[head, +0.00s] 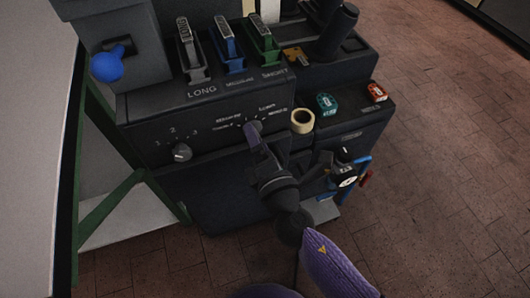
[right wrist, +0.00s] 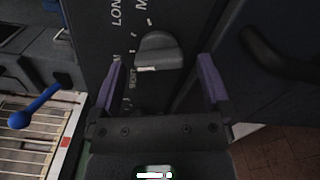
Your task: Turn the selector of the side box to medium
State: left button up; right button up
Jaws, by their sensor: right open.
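The side box (head: 372,128) stands at the right of the machine. A dark knob with a white mark (head: 345,150) shows on its front, under a label too small to read. My right gripper (head: 260,140) is over the main front panel, left of the side box, by a dial with several printed labels. In the right wrist view my gripper (right wrist: 163,86) is open, its purple fingers apart. A grey knob (right wrist: 158,48) with a light pointer mark lies just beyond them, apart from both. Lettering beside it reads "LONG" and "M…". My left gripper is not in view.
A green button (head: 327,103) and a red one (head: 377,92) are on the side box's top. A second knob (head: 182,152) marked 1 to 3 is on the front panel. A blue ball lever (head: 106,67) is at the left. Brick floor is free at the right.

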jog(key=b+v, duration=0.1)
jog(key=v, duration=0.7)
jog(key=shift+s, duration=0.35)
jog(key=shift+d, duration=0.1)
